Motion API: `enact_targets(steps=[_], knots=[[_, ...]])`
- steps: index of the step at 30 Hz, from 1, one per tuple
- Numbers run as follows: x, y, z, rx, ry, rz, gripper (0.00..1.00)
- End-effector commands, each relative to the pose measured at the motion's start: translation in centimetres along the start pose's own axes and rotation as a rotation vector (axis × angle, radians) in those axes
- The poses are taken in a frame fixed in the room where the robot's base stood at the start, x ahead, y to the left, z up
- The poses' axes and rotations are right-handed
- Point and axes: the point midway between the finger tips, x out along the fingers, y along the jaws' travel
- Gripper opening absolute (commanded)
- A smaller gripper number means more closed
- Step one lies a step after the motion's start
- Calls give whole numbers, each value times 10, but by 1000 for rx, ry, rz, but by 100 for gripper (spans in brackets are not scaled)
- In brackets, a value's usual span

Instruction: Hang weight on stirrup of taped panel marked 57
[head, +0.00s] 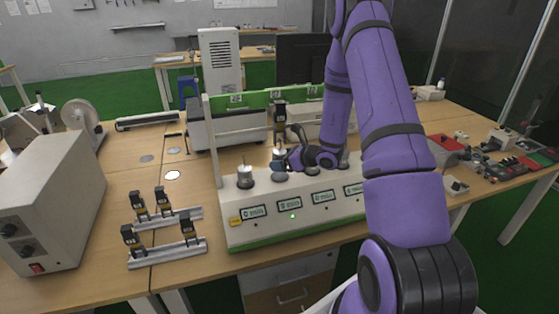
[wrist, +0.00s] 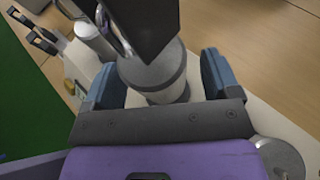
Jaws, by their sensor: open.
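My gripper (head: 288,161) is low over the white test stand (head: 236,222). In the wrist view, its two blue fingers (wrist: 160,84) are open on either side of a grey cylindrical weight (wrist: 158,72), with gaps visible. A dark panel (head: 280,113) hangs from the green rail above this spot; its number is too small to read. In the wrist view, the dark panel (wrist: 147,22) covers part of the weight's top, and a shiny metal loop (wrist: 115,30) shows beside it. Whether the loop bears the weight cannot be told.
Another weight (head: 245,177) stands at the stand's left end. Several dark panels with yellow tape (head: 161,200) stand in racks at the front left. A grey box (head: 50,205) is at the far left. Red parts (head: 447,143) and other clutter cover the right side.

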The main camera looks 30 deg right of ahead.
Motion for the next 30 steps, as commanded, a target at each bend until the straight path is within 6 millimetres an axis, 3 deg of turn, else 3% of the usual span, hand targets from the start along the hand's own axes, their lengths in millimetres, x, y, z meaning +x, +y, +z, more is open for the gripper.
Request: enact_targets(steps=[9,15,26,30], knots=[[-59,-1,1,0,-1,-5,82],[-87,-1,1,-1,-3,-4,82],[-98,0,1,-1,-3,-2,82],[-97,7,12,-36,-4,27,82]])
